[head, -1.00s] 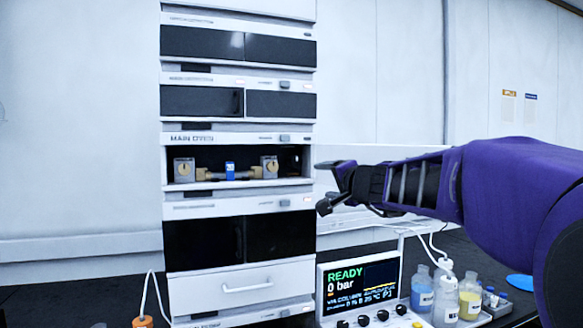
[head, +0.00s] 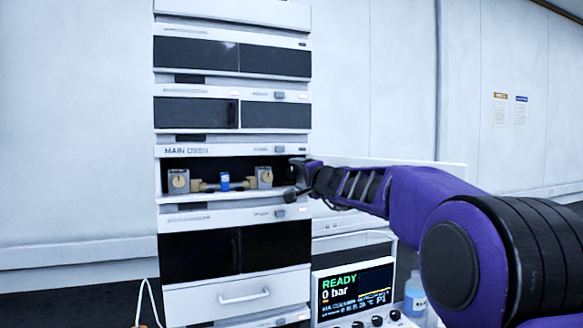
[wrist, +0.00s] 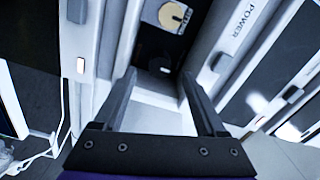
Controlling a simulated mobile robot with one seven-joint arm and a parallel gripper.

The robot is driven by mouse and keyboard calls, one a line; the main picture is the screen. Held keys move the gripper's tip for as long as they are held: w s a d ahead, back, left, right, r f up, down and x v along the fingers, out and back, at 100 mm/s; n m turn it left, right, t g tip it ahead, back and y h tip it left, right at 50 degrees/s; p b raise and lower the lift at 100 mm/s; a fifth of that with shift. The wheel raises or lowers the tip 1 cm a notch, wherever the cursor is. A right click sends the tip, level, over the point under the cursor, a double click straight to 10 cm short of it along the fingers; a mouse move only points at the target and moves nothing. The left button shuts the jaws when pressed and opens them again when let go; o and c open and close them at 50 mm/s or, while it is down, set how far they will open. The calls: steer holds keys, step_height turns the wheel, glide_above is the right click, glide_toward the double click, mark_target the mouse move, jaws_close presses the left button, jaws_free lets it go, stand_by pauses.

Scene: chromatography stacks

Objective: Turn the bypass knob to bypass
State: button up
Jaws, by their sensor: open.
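Two grey blocks with round yellowish knobs stand in the open bay of the unit labelled MAIN OVEN (head: 186,151): a left knob (head: 179,181) and a right knob (head: 265,177). I cannot read any bypass marking on either. A blue piece (head: 225,182) sits between them on a tan fitting. My gripper (head: 294,180) is open and empty at the right side of the bay, just right of the right knob and apart from it in the picture. In the wrist view a round pale knob (wrist: 174,15) with a dark mark shows beyond my open gripper (wrist: 157,77).
The white instrument stack (head: 232,217) has dark-fronted units above and below the bay, and a drawer (head: 245,293). A control screen (head: 355,288) reading READY, 0 bar stands lower right with black knobs below. A bottle (head: 415,294) is beside it.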

mark_target(291, 172)
steer(key=p+x, duration=0.1)
steer(key=x, duration=0.2)
steer(key=shift+w+a+r+p, duration=0.15)
steer(key=shift+w+p, duration=0.15)
steer(key=shift+w, duration=0.05)
steer(key=shift+w+a, duration=0.25)
steer(key=shift+w, duration=0.4)
jaws_close()
